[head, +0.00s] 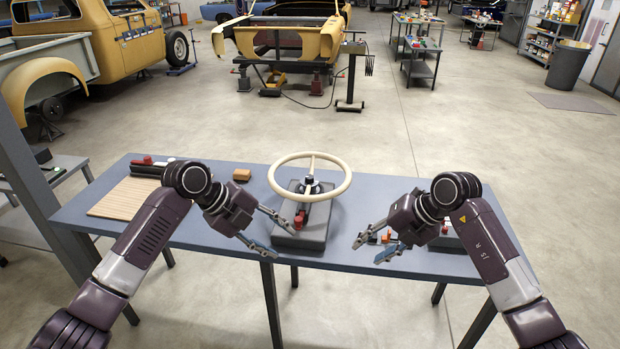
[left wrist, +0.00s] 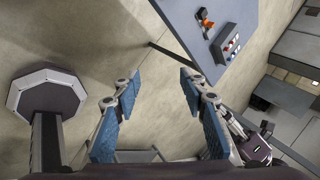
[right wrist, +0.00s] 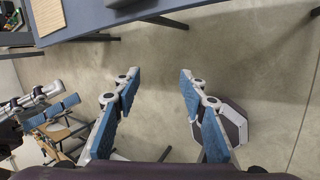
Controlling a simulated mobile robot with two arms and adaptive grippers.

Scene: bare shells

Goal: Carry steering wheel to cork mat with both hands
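The cream steering wheel (head: 340,167) sits level on a dark stand with a red part, on a grey block (head: 302,232) in the middle of the blue-grey table. The cork mat (head: 118,201) appears to be the light tan ribbed board at the table's left end. My left gripper (head: 275,233) is open and empty, in front and left of the wheel. Its open fingers show in the left wrist view (left wrist: 152,105). My right gripper (head: 366,250) is open and empty, in front and right of the wheel; its fingers also show apart in the right wrist view (right wrist: 158,100). Neither touches the wheel.
A small tan block (head: 242,174) lies between the mat and the wheel. Dark and red items (head: 148,165) lie behind the mat. Small orange and red items (head: 388,237) lie near my right gripper.

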